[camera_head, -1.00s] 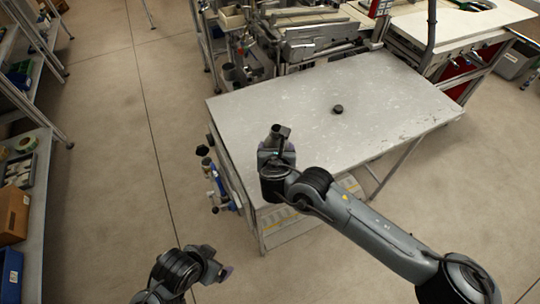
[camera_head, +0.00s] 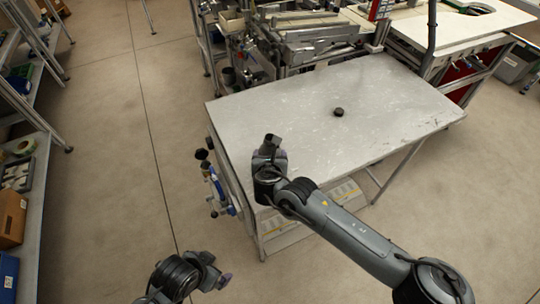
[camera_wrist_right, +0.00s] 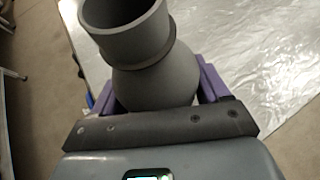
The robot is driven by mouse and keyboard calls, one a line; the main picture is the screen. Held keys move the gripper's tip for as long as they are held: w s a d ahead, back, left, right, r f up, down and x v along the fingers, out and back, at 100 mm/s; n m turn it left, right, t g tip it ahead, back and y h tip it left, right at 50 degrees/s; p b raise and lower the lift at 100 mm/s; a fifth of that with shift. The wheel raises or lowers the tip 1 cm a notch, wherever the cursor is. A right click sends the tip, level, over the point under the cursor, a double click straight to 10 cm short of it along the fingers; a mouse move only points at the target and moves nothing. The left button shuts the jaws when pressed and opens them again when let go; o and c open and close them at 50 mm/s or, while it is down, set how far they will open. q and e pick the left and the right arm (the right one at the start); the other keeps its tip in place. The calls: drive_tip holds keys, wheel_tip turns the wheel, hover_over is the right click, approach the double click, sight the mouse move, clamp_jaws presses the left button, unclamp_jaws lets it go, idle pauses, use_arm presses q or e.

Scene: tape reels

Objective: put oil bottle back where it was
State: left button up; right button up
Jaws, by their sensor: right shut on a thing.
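The oil bottle appears as a dark grey, round-bodied thing with a wide neck (camera_wrist_right: 150,75) in the right wrist view. My right gripper (camera_head: 270,158) is shut on it, with purple finger pads on both sides of the body. In the head view the held bottle (camera_head: 271,141) shows as a small dark shape above the near left part of the table. I cannot tell its height above the top. My left gripper (camera_head: 220,281) is low at the bottom of the head view, over the floor and away from the table. Its opening is unclear.
The grey worktable (camera_head: 300,115) is mostly bare, with a small black round thing (camera_head: 338,112) on it. Blue-handled fittings (camera_head: 217,190) are at its left side. Machinery (camera_head: 310,35) stands behind it. A shelf (camera_head: 35,215) with boxes runs along the left.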

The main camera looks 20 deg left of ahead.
drive_tip(key=o, duration=1.3)
drive_tip(key=shift+f, duration=0.1)
drive_tip(key=o, duration=0.4)
